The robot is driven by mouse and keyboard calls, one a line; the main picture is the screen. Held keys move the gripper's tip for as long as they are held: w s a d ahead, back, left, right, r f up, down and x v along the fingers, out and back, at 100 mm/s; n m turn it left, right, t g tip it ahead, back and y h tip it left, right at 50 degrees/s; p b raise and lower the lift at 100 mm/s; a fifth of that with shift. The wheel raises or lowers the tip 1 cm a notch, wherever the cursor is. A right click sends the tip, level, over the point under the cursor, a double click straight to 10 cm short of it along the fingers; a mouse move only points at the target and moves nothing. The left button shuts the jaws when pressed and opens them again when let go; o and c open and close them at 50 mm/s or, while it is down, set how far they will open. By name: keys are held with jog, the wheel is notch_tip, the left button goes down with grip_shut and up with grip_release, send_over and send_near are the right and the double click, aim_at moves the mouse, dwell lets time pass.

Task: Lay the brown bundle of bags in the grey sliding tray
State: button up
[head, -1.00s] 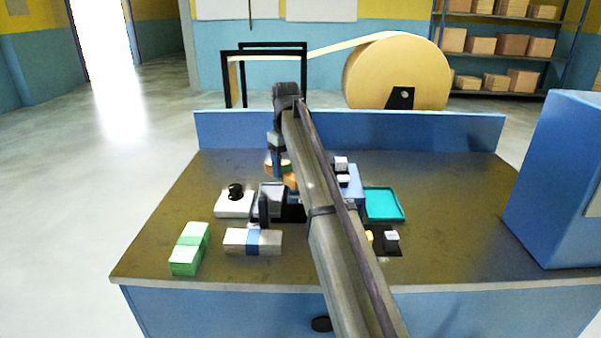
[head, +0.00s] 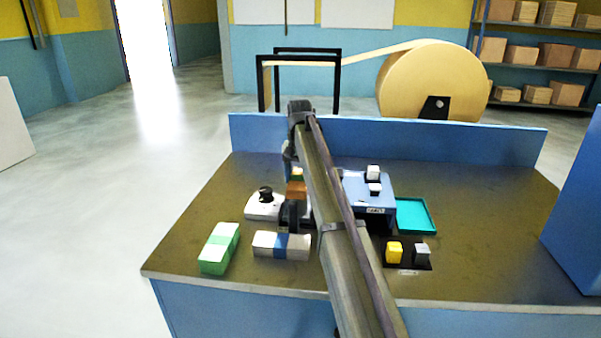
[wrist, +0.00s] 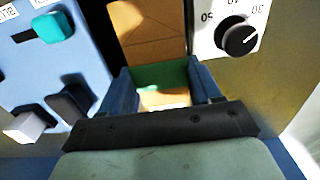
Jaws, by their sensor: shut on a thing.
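My gripper (wrist: 161,76) is shut on the brown bundle of bags (wrist: 148,27). In the wrist view the bundle's green band lies between the blue fingers and its brown paper extends beyond them. In the head view the bundle (head: 296,189) shows as a small brown patch left of my arm, between the white dial box and the blue machine. The grey sliding tray is not clearly visible; the bundle and my arm cover that spot. I cannot tell whether the bundle touches it.
The white dial box (head: 262,207) is close on the left, the blue machine (head: 372,208) close on the right. A teal tray (head: 416,215) and yellow block (head: 394,253) are to the right.

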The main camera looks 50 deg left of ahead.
jog(key=shift+f, duration=0.1)
jog(key=shift+f, duration=2.5)
jog(key=shift+f, duration=0.15)
jog(key=o, duration=1.2)
notch_tip(320, 180, up, 14)
jog(key=shift+f, duration=0.1)
